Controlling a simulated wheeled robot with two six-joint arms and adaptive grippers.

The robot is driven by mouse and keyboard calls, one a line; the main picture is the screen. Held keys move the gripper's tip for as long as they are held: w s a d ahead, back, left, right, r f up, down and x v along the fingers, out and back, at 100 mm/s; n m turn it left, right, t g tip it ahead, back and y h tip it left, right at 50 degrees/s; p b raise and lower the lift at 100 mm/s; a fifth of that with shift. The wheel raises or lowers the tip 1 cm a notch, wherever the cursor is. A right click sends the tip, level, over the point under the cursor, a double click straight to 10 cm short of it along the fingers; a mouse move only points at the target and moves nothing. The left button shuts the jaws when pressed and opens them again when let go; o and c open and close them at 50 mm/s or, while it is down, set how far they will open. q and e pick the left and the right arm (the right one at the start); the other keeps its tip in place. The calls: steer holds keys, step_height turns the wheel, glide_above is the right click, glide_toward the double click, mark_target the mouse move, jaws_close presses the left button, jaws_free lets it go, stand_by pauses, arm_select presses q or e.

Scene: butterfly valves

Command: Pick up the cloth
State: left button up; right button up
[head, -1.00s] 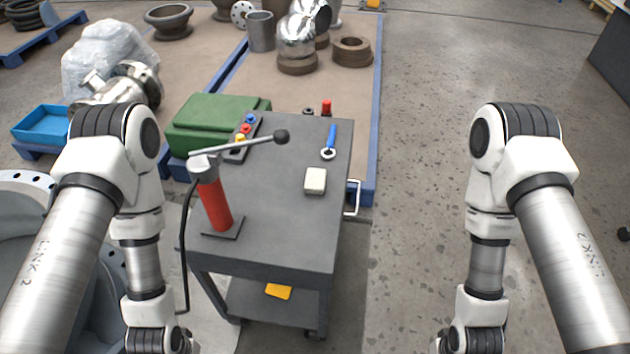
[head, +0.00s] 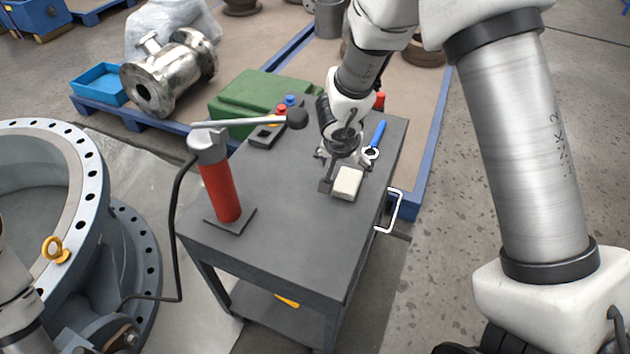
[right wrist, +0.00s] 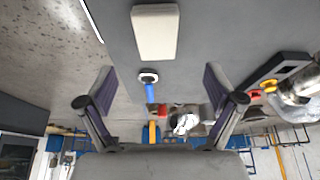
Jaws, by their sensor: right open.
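The cloth (head: 348,184) is a small cream folded block lying on the dark grey top of the cart (head: 290,240), near its right side. It also shows at the top of the right wrist view (right wrist: 155,32), beyond the fingers and apart from them. My right gripper (head: 344,170) is over the cart top, just behind the cloth in the head view.
A blue-handled wrench (head: 377,135) lies just behind the cloth. A red hand pump (head: 220,185) with a long lever stands at the cart's left. A control box (head: 265,135) and green case (head: 255,98) are farther back. The cart's front top is clear.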

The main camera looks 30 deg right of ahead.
mark_target(347, 180)
steer(key=b+x, duration=0.1)
steer(key=x, duration=0.1)
steer(key=b+x, duration=0.3)
steer(key=x, duration=0.2)
steer(key=shift+s, duration=0.3)
steer(key=shift+w+d+f+b, duration=0.1)
steer(key=shift+w+f+b, duration=0.05)
steer(key=shift+f+b, duration=0.25)
steer(key=shift+r, duration=0.15)
steer(key=c, duration=1.1)
